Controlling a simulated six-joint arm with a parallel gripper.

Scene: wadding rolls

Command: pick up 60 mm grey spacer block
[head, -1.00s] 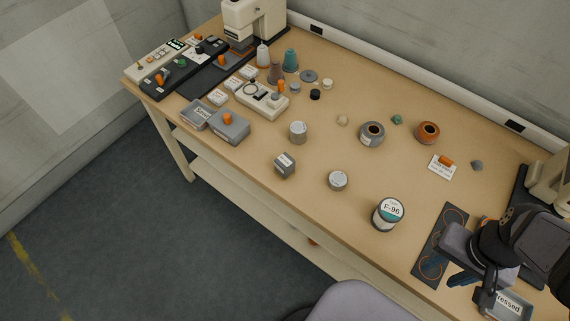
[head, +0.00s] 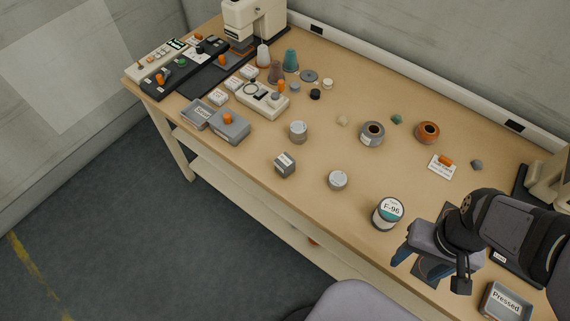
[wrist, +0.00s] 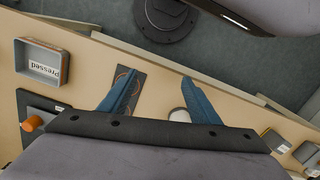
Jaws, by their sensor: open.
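A small grey block (head: 285,167) with a pale label on top stands on the table left of centre, near the front edge, in the head view. The label is too small to read. My gripper (head: 416,263) is at the right of the head view, above the table's front part and well away from the block. In the wrist view the two blue fingers of my gripper (wrist: 158,80) are spread wide, with nothing held between them. I cannot make out the block for certain in the wrist view.
A tin marked F-96 (head: 388,213) stands left of my gripper. A round grey-white roll (head: 338,180) and another roll (head: 298,132) stand near the block. A grey box with an orange knob (head: 230,127) is farther left. A Pressed tray (head: 506,301) is at front right.

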